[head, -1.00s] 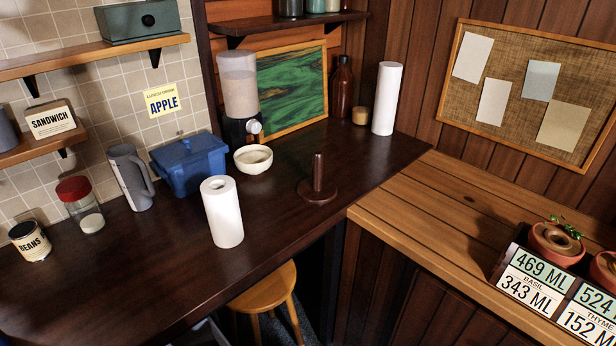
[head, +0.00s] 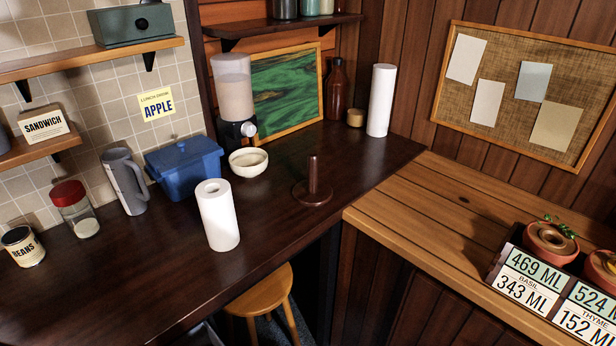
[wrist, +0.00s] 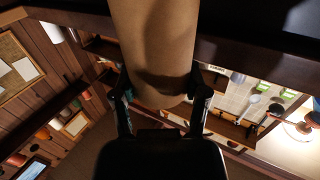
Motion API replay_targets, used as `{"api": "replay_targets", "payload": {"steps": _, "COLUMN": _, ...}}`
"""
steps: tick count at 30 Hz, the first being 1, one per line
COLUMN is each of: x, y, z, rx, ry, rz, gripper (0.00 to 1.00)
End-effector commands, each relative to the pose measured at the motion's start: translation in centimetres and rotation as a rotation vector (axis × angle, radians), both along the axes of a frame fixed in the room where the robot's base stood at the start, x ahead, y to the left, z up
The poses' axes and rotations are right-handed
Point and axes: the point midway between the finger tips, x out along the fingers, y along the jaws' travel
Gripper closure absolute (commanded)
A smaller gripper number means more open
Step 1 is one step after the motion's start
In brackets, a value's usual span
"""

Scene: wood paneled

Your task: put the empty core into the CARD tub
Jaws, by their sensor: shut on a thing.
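The empty core (wrist: 155,40) is a plain brown cardboard tube. It fills the upper middle of the wrist view, its near end between the fingers. My gripper (wrist: 161,88) is shut on it, with one dark finger on each side. Neither the gripper nor the core shows in the head view. No tub with a readable CARD label is in view. In the head view, a pale edge of something (head: 203,335) shows low under the counter, too cut off to identify.
A bare brown roll holder (head: 313,188) stands on the dark counter (head: 130,275). A white paper roll (head: 217,217) stands left of it, another (head: 380,100) behind. A blue box (head: 186,168) and white bowl (head: 249,163) sit nearby. A wooden stool (head: 260,293) stands below the counter edge.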

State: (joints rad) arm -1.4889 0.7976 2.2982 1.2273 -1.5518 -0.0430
Motion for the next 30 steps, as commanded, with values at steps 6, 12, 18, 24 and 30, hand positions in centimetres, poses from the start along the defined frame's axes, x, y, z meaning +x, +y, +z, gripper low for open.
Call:
{"api": "replay_targets", "payload": {"steps": 6, "x": 0.0, "y": 0.0, "z": 0.0, "rx": 0.000, "ry": 0.000, "rz": 0.000, "gripper": 0.05}}
{"api": "replay_targets", "payload": {"steps": 12, "x": 0.0, "y": 0.0, "z": 0.0, "rx": 0.000, "ry": 0.000, "rz": 0.000, "gripper": 0.01}}
{"api": "replay_targets", "payload": {"steps": 18, "x": 0.0, "y": 0.0, "z": 0.0, "rx": 0.000, "ry": 0.000, "rz": 0.000, "gripper": 0.01}}
{"api": "replay_targets", "payload": {"steps": 24, "x": -1.3, "y": -0.2, "z": 0.0, "rx": -0.001, "ry": 0.001, "rz": 0.004, "gripper": 0.01}}
{"api": "replay_targets", "payload": {"steps": 30, "x": -4.6, "y": -1.0, "z": -0.1, "rx": -0.001, "ry": 0.001, "rz": 0.006, "gripper": 0.01}}
